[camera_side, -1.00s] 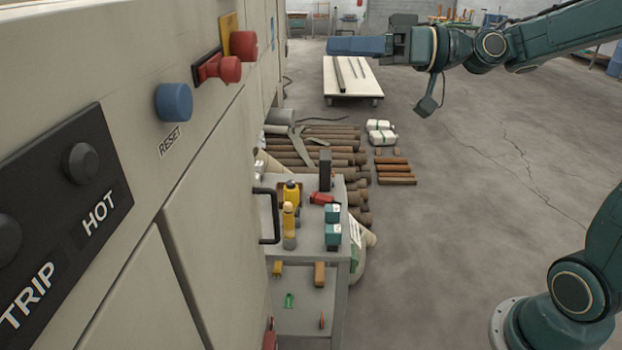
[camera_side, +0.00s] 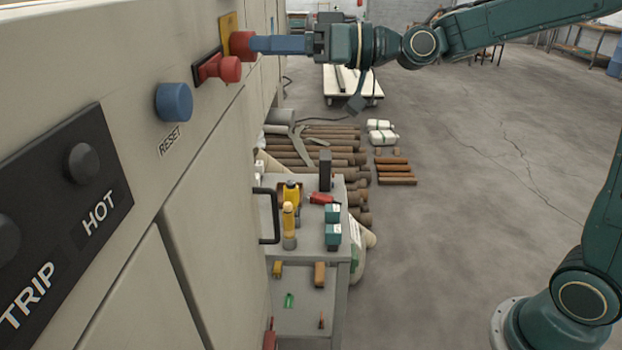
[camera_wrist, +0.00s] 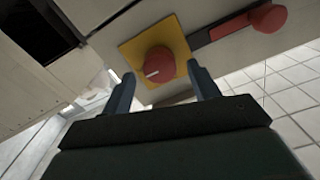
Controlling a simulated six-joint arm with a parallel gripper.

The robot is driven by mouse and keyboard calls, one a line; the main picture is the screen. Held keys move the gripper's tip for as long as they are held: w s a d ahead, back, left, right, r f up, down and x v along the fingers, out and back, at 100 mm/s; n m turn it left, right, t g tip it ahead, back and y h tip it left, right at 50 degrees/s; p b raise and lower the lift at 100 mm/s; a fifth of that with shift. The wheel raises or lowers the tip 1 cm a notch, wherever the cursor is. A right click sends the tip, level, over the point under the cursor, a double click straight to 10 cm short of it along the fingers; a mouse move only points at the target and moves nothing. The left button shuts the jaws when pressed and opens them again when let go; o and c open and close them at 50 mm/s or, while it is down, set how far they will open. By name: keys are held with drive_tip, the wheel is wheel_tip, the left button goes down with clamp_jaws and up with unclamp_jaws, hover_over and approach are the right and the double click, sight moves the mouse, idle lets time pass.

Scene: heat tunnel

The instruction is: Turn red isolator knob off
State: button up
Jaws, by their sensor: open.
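The red isolator knob (camera_side: 241,45) is a round red knob on a yellow plate (camera_side: 227,27) on the cabinet face. In the wrist view the knob (camera_wrist: 158,64) shows a short white mark on its left side. My gripper (camera_side: 253,44) points straight at the cabinet, its blue fingers reaching the knob in the side view. In the wrist view my gripper (camera_wrist: 161,72) is open, with one finger on each side of the knob and gaps between. I cannot tell whether the fingertips overlap the knob's depth.
A second red knob (camera_side: 230,69) on a red bar and dark plate sits close by; it also shows in the wrist view (camera_wrist: 268,18). A blue reset button (camera_side: 174,102) is nearer the side camera. A trolley (camera_side: 308,205) with bottles and boxes stands below.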

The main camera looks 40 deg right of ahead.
drive_tip(key=shift+x, duration=1.35)
drive_tip(key=shift+c, duration=0.4)
drive_tip(key=c, duration=0.9)
drive_tip(key=shift+n, duration=9)
drive_tip(key=shift+f, duration=0.1)
